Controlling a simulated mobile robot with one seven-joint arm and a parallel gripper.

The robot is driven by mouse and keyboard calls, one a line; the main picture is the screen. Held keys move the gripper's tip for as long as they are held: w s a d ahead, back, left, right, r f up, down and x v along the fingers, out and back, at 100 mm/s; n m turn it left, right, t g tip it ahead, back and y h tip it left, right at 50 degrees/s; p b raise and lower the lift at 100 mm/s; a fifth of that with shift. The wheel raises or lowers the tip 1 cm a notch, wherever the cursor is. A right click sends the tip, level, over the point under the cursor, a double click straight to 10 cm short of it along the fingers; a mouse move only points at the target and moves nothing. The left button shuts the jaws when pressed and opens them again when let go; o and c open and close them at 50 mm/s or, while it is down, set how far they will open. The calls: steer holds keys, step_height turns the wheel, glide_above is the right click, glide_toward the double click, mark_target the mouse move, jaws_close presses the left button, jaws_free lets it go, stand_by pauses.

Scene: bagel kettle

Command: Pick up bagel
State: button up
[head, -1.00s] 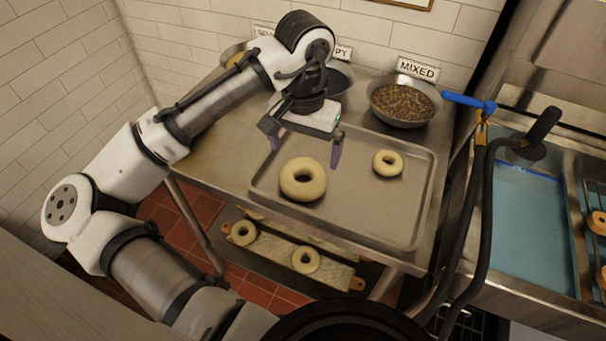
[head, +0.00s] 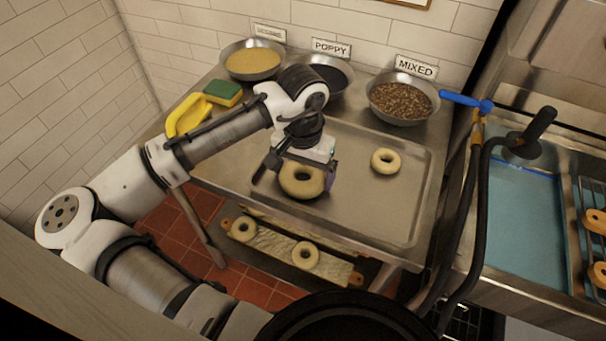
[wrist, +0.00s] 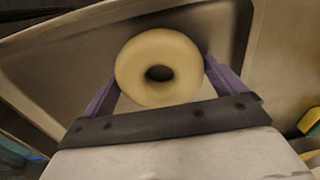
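A large pale bagel (head: 301,187) lies on the metal tray (head: 375,210), at its left part. My gripper (head: 298,176) is low over this bagel, with its fingers on either side of it. In the wrist view the bagel (wrist: 158,50) sits between the two purple fingers, and my gripper (wrist: 160,78) looks open. I cannot tell whether the fingertips touch the bagel. A smaller bagel (head: 385,161) lies on the right part of the tray.
Bowls of yellow seeds (head: 252,63), poppy (head: 328,78) and mixed seeds (head: 402,99) stand behind the tray. A sponge (head: 222,93) and a yellow thing (head: 187,116) lie left. Boards with bagels (head: 305,256) are below. A hose (head: 482,190) hangs at right.

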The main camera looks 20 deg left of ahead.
steer(key=c, duration=0.5)
step_height(320, 180, up, 20)
steer(key=b, duration=0.1)
stand_by(0.5)
